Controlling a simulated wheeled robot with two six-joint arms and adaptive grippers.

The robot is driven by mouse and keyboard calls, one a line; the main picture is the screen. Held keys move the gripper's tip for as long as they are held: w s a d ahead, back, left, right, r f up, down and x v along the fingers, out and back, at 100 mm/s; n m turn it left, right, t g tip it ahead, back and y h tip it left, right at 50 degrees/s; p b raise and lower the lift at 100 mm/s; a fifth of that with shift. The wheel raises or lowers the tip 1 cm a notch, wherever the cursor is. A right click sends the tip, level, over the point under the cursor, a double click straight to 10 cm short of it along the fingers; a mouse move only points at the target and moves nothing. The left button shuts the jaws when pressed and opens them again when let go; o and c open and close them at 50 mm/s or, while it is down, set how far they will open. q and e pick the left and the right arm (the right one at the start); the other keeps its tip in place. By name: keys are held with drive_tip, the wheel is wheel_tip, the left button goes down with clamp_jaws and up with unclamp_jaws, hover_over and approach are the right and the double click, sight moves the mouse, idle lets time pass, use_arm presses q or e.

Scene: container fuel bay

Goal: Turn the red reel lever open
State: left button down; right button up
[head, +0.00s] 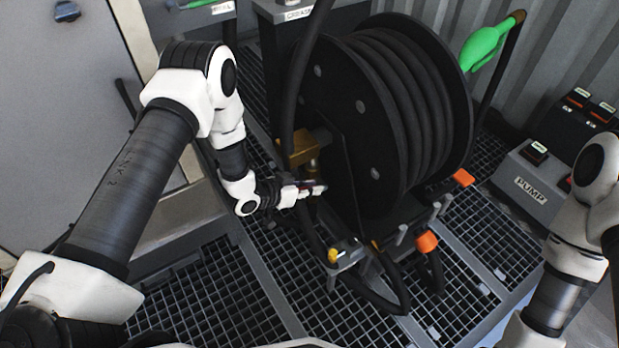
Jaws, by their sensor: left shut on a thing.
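The black hose reel (352,127) stands on the grated floor in the middle of the head view. Low on its left side is a brass-coloured valve block (302,147). My left gripper (312,188) is just below this block, shut on the red lever (319,187). Only a small dark-red piece of the lever shows at the fingertips; the fingers hide the rest, and its exact angle cannot be told. My right arm shows at the right edge, but its gripper is out of view.
A green nozzle (484,47) hangs at the reel's upper right. Orange blocks (427,242) and a yellow-capped fitting (333,256) sit on the reel's base. A hose loops onto the grating below. A grey PUMP box (531,187) stands right. Open grating lies front left.

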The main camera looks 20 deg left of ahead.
use_arm(q)
drive_tip(key=shift+w+d+r+g+y+p, duration=0.1)
drive_tip(key=shift+r+g+y+p, duration=0.1)
drive_tip(key=shift+g+y+p, duration=0.45)
drive_tip(key=c, duration=1.1)
unclamp_jaws()
